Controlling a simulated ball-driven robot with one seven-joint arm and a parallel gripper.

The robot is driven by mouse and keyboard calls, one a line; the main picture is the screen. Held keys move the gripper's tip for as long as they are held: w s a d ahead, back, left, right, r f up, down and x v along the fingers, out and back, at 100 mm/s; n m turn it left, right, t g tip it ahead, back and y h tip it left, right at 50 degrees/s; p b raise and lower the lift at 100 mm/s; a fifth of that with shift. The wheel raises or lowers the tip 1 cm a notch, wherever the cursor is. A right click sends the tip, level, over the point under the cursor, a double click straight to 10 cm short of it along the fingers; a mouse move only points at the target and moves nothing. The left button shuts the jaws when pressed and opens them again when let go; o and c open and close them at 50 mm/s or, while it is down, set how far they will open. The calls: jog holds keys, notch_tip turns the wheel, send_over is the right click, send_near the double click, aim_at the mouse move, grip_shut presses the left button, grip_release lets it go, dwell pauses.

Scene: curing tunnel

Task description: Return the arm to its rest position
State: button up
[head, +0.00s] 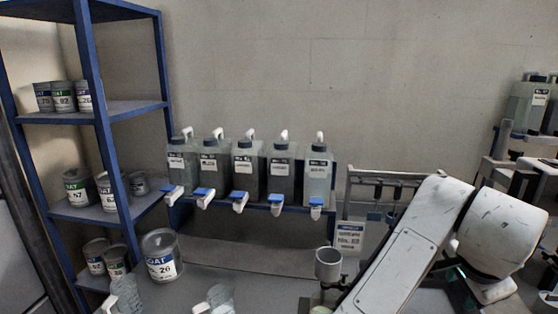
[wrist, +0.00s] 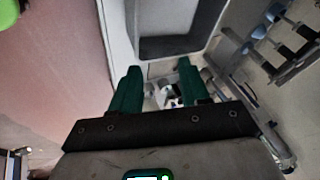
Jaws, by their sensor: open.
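My gripper (wrist: 158,84) shows in the wrist view with its two green fingers apart. Nothing is seen held between them. Behind the fingers are a grey, open-topped bin or basin (wrist: 170,46) and some small blurred items. In the head view my white arm (head: 405,245) is bent at the lower right, with its elbow raised. The gripper itself does not show in the head view.
A blue shelf rack (head: 98,130) with several labelled cans stands at the left. Several grey bottles with blue-and-white taps line a rack (head: 180,217) by the wall. A large can (head: 161,257), a grey cup (head: 328,264) and a sign (head: 349,238) stand in front.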

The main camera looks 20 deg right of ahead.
notch_tip(320, 180, down, 12)
jog(key=a+n+t+h, duration=0.1)
jog(key=a+n+t, duration=0.1)
jog(key=n, duration=1.1)
jog(key=s+a+f+n+g+y, duration=0.1)
jog(key=s+a+f+n+y, duration=0.2)
jog(key=s+a+f, duration=0.4)
jog(key=s+a+f+n+g+y, duration=0.2)
jog(key=s+a+f+n, duration=0.3)
jog(key=a+f, duration=0.4)
notch_tip(320, 180, down, 2)
jog(key=shift+s+a+f+g+y, duration=0.1)
jog(key=shift+s+a+g+y, duration=0.3)
jog(key=shift+s, duration=0.5)
